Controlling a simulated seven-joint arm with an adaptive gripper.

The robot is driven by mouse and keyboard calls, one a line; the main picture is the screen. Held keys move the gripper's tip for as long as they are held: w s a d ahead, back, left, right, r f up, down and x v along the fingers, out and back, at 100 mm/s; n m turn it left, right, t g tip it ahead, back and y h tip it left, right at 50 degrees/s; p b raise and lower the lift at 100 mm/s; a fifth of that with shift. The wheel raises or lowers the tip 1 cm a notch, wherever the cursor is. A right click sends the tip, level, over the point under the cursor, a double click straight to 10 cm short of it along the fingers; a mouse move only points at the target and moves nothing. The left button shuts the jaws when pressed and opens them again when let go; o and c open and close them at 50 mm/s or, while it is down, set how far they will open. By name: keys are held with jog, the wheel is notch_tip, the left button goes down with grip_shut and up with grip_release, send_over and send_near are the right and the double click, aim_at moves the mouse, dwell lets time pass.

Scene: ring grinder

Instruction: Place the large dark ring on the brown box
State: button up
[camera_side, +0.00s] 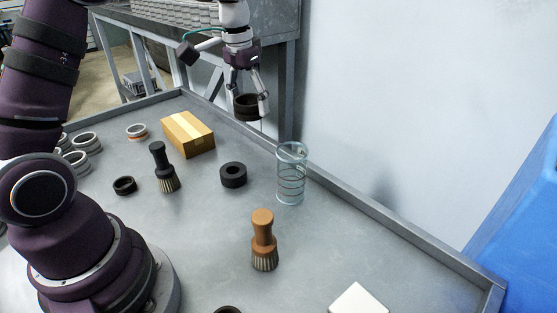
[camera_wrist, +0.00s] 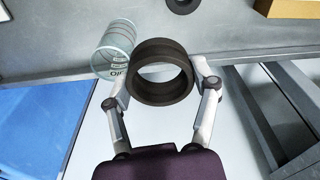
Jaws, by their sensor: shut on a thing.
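My gripper (camera_side: 248,98) is shut on a large dark ring (camera_side: 246,112) and holds it in the air near the table's back edge. In the wrist view the dark ring (camera_wrist: 161,86) sits between the two fingers of my gripper (camera_wrist: 162,88), its opening facing the camera. The brown box (camera_side: 188,138) lies on the table below and to the left of my gripper in the side view. Its top shows bare, with a pale tape strip. A corner of the brown box (camera_wrist: 290,8) shows at the top right of the wrist view.
A clear glass cylinder (camera_side: 291,175) stands near the back edge, below my gripper. A black ring (camera_side: 233,175), a black-handled brush (camera_side: 163,166), a brown-handled brush (camera_side: 264,240), a small dark ring (camera_side: 125,186) and several pale rings (camera_side: 86,142) stand on the table. A raised rim (camera_side: 390,226) borders it.

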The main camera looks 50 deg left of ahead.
jog(key=a+f+n, duration=0.1)
jog(key=a+n, duration=0.2)
jog(key=a, duration=0.9)
jog(key=n, duration=0.1)
send_over(186, 138)
jog(key=f, duration=0.1)
jog(key=shift+y, duration=0.3)
notch_tip(186, 138, down, 10)
jog(key=shift+s+f, duration=0.1)
jog(key=shift+f, duration=0.1)
jog(key=o, duration=1.2)
jog(key=shift+o, duration=0.2)
